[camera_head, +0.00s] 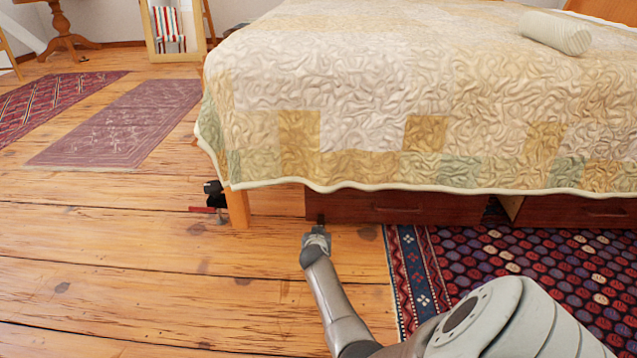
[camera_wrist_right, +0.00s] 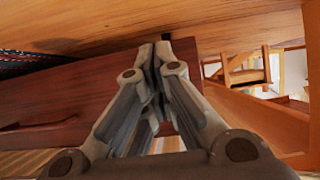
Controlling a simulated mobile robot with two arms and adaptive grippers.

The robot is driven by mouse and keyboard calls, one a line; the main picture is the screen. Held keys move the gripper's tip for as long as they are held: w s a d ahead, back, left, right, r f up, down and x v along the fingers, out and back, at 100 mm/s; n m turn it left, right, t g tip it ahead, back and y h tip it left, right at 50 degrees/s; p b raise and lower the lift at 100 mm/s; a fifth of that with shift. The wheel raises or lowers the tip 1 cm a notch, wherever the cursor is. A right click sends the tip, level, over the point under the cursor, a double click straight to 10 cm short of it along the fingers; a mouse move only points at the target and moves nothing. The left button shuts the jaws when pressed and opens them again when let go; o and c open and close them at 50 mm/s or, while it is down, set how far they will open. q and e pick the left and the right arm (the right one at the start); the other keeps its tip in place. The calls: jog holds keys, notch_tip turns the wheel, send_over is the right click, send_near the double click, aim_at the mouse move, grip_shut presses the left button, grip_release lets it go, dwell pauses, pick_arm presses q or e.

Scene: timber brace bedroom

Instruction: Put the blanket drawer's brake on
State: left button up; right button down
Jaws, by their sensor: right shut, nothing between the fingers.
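A dark red-brown wooden drawer (camera_head: 420,208) sits under the bed, its front showing below the quilt's hem. A second drawer (camera_head: 575,212) is to its right. I cannot tell which is the blanket drawer. My right gripper (camera_head: 320,224) is low in front of the left end of the left drawer. In the right wrist view, my right gripper (camera_wrist_right: 155,50) is shut and empty, its fingertips in front of a dark wooden drawer front (camera_wrist_right: 85,100); I cannot tell whether they touch it. No brake can be made out; the gripper may hide it. My left gripper is not in view.
The quilted bed (camera_head: 350,90) overhangs the drawers. A wooden bed leg (camera_head: 237,208) stands left of my gripper, with a small black object (camera_head: 213,190) beside it. A patterned rug (camera_head: 520,270) lies at right.

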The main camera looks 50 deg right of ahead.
notch_tip(320, 180, up, 10)
dwell(0.5)
jog(key=shift+f, duration=0.2)
